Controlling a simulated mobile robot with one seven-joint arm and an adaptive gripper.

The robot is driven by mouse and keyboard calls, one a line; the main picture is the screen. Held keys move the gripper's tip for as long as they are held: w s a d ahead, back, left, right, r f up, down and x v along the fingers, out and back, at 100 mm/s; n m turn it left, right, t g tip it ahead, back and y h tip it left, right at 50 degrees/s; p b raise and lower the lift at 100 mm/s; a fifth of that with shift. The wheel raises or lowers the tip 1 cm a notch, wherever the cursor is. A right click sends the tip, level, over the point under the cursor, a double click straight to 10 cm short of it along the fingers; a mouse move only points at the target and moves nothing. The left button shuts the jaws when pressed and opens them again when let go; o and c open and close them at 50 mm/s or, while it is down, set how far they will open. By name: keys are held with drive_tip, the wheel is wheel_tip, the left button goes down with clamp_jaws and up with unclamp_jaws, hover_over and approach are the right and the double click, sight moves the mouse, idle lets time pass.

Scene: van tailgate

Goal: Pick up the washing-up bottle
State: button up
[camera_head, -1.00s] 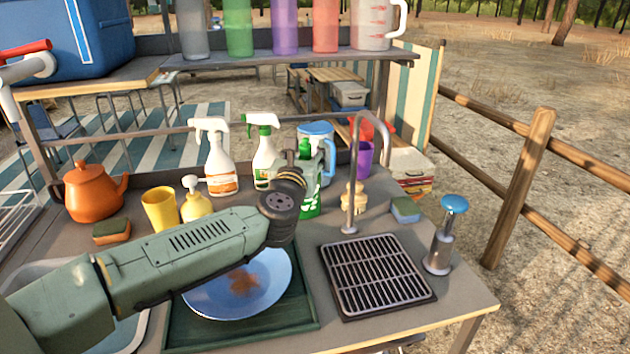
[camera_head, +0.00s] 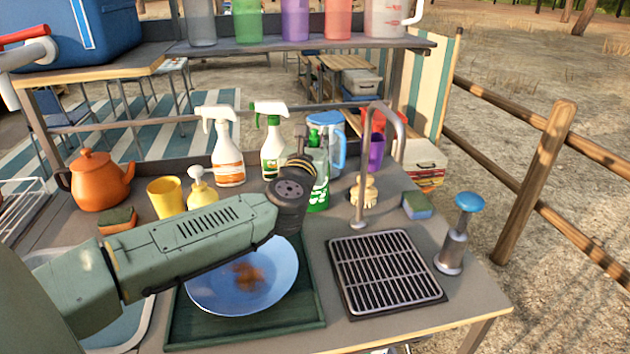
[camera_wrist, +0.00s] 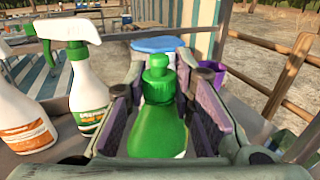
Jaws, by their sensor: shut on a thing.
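The washing-up bottle (camera_head: 319,188) is green with a green cap. In the head view it stands upright at the back of the counter, partly hidden behind my wrist. In the wrist view the bottle (camera_wrist: 158,130) fills the space between the purple-lined fingers of my gripper (camera_wrist: 163,92). The gripper is shut on it, one finger on each side. The bottle's base is hidden in the wrist view, and I cannot tell whether it touches the counter.
Two spray bottles (camera_head: 227,152) (camera_head: 272,148) stand left of the bottle. A blue jug (camera_head: 326,128) and purple cup (camera_head: 376,152) are behind it. A brush (camera_head: 364,190) and tap (camera_head: 359,200) stand to the right. A plate (camera_head: 260,290) lies in front.

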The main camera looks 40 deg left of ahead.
clamp_jaws()
drive_tip(key=shift+r, duration=0.15)
